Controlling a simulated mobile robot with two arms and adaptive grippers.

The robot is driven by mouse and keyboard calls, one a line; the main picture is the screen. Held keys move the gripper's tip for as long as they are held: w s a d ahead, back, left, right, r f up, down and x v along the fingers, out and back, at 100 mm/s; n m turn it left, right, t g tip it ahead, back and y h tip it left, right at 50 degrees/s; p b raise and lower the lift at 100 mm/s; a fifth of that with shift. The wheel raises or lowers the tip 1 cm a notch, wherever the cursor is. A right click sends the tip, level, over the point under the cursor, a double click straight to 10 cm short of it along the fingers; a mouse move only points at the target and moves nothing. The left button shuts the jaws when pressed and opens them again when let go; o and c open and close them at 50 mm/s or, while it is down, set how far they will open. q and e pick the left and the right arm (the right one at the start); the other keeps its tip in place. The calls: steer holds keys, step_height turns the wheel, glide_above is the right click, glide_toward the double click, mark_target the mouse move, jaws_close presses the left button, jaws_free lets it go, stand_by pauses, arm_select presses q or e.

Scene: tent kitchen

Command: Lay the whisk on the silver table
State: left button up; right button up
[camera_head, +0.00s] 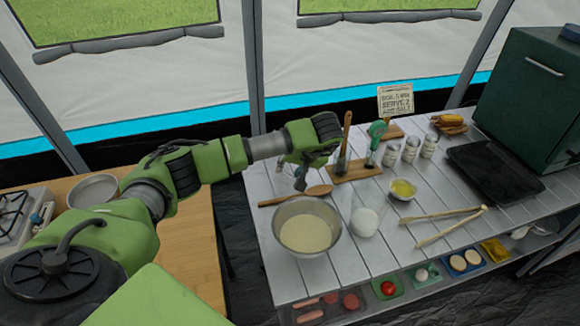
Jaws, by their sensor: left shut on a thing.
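My left gripper (301,181) is over the slatted silver-grey table (270,190), behind the metal bowl, with its fingers pointing down. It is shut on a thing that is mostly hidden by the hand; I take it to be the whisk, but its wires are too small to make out. A utensil with an upright wooden handle (347,128) shows just right of the hand, by the wooden holder (357,171). I cannot tell whether it touches the hand. My right gripper is not in view.
A metal bowl of pale batter (309,230) and a wooden spoon (318,190) are near the hand.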

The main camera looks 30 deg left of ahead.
arm_select(q)
steer(key=shift+f, duration=0.15)
steer(key=o, duration=1.1)
steer(key=b+v, duration=0.1)
steer(key=v, duration=1.1)
